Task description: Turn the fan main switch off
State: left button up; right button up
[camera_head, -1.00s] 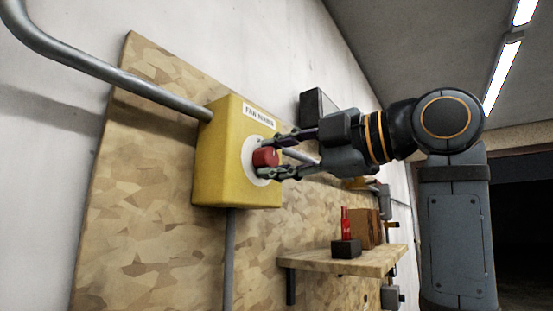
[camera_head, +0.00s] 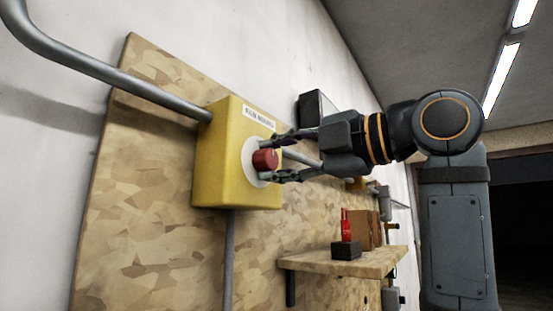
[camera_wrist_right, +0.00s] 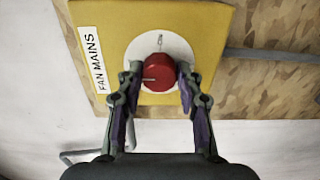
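The fan main switch is a yellow box (camera_head: 215,165) on the board, with a "FAN MAINS" label (camera_wrist_right: 88,65) and a white round plate (camera_wrist_right: 160,40) carrying a red knob (camera_head: 265,159). In the right wrist view the red knob (camera_wrist_right: 158,70) has a pale line pointing left, and a small mark shows at the plate's top. My right gripper (camera_head: 280,157) is open with one finger on either side of the knob. In the wrist view its fingertips (camera_wrist_right: 159,76) flank the knob with small gaps; firm contact cannot be seen. My left gripper is not in view.
A metal pipe (camera_head: 100,70) enters the box from the upper left, and a conduit (camera_head: 230,260) runs down below it. A wooden shelf (camera_head: 345,262) with a red bottle (camera_head: 346,225) stands lower right. A dark box (camera_head: 315,108) is on the wall behind the gripper.

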jog(key=o, duration=0.4)
jog(key=shift+s+d, duration=0.1)
jog(key=shift+s, duration=0.1)
jog(key=v, duration=1.2)
